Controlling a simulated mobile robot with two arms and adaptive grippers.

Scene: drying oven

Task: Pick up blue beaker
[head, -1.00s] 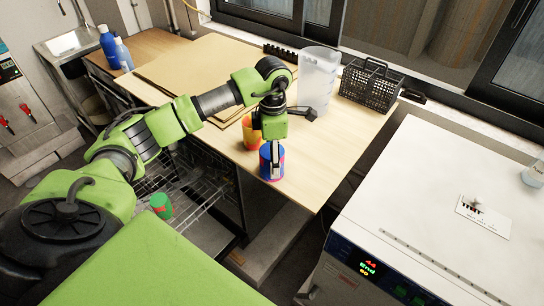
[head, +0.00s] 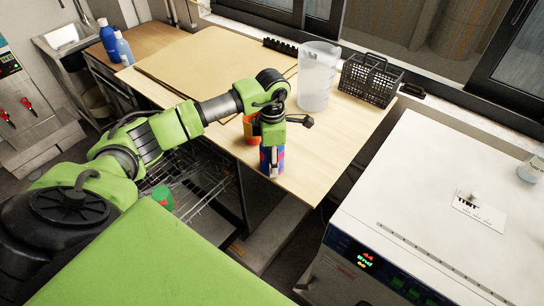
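The blue beaker (head: 265,162), with red patches, stands upright near the front edge of the wooden table (head: 325,150). My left gripper (head: 273,155) reaches down over it from above, and a dark finger overlaps its near side. The gripper hides the beaker's upper part, and I cannot tell whether the fingers press on it. An orange-yellow beaker (head: 250,130) stands right behind, partly hidden by my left gripper. My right gripper is not in view.
A clear tall jug (head: 317,78) and a black wire basket (head: 370,83) stand at the back of the table. A red-green beaker (head: 163,196) is on the open rack (head: 205,195) below. The white oven (head: 440,190) is at right.

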